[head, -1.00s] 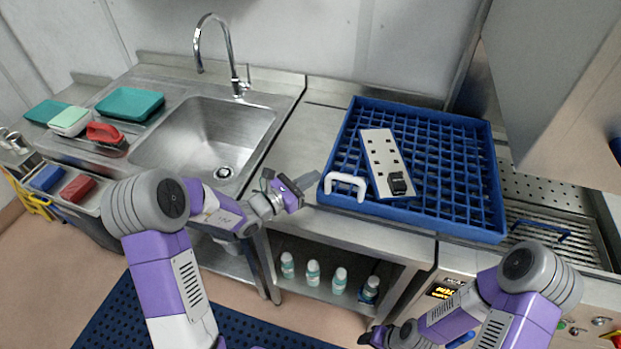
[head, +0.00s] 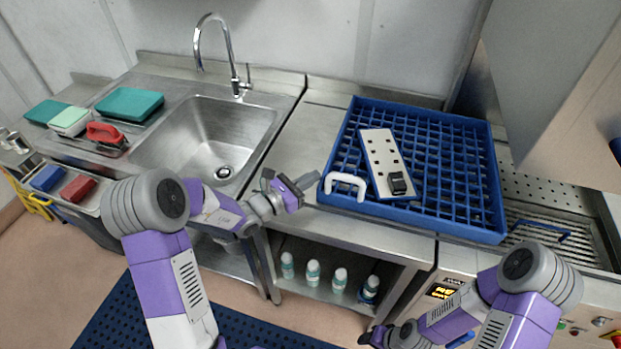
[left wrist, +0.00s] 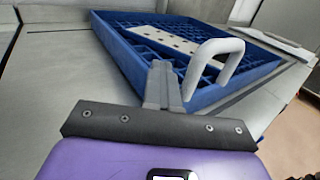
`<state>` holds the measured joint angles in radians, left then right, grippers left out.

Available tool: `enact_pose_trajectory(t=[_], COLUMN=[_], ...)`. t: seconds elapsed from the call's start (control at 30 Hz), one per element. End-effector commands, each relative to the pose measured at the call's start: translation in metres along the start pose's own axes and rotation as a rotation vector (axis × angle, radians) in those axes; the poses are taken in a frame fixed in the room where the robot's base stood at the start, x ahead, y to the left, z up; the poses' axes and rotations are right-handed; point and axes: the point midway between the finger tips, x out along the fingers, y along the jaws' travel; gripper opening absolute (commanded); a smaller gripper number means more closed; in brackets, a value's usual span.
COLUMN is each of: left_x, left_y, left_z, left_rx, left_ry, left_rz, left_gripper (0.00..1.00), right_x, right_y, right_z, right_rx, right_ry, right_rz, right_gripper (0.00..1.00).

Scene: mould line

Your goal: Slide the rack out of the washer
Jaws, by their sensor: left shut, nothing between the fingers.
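The blue grid rack (head: 450,130) lies mostly on the steel counter left of the washer (head: 560,110), its right side by the washer's opening. It has a white handle (head: 345,186) at its front left corner, and a white socket strip (head: 378,150) with a black plug lies in it. My left gripper (head: 310,184) is shut and empty, just left of the handle and apart from it in the head view. In the left wrist view the closed fingers (left wrist: 162,82) point toward the rack (left wrist: 118,50), with the handle (left wrist: 215,60) at their right. My right gripper (head: 368,337) is low at the front; its fingers are unclear.
A sink (head: 205,140) with a tall tap is at the left, with sponges and a red-handled brush beside it. Several bottles (head: 313,272) stand on the shelf below the counter. The counter between sink and rack is clear. The washer's perforated bed (head: 550,205) shows at right.

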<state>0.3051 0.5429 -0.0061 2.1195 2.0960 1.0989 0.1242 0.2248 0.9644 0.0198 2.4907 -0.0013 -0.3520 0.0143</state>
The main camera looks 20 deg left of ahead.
Motion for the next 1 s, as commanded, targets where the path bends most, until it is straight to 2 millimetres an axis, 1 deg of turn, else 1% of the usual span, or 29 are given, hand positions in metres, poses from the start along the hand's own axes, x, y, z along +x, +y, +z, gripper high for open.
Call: enact_pose_trajectory(t=[0.17,0.2,0.37,0.4,0.47,0.77,0.87,1.0], left_x=[0.0,0.0,0.0,0.0,0.0,-0.002,-0.011,-0.035], left_y=[0.0,0.0,0.0,0.0,0.0,0.0,0.001,0.001], left_z=[0.0,0.0,0.0,0.0,0.0,0.0,0.0,0.001], left_rx=[0.0,0.0,0.0,0.0,0.0,0.0,0.0,0.0], left_ry=[0.0,0.0,0.0,0.0,0.0,0.0,0.001,0.001], left_rz=[0.0,0.0,0.0,0.0,0.0,0.001,0.002,0.004], left_gripper=[0.0,0.02,0.27,0.33,0.41,0.41,0.41,0.41], right_x=[0.0,0.0,0.0,0.0,0.0,0.0,-0.001,-0.004], right_y=[0.0,0.0,0.0,0.0,0.0,0.0,-0.001,-0.001], right_z=[0.0,0.0,0.0,0.0,0.0,0.0,0.0,0.0], right_rx=[0.0,0.0,0.0,0.0,0.0,0.0,0.0,0.0], right_ry=[0.0,0.0,0.0,0.0,0.0,0.0,0.0,0.0], right_rz=[0.0,0.0,0.0,0.0,0.0,0.0,0.0,0.0], right_gripper=[0.51,0.51,0.51,0.51,0.51,0.51,0.51,0.51])
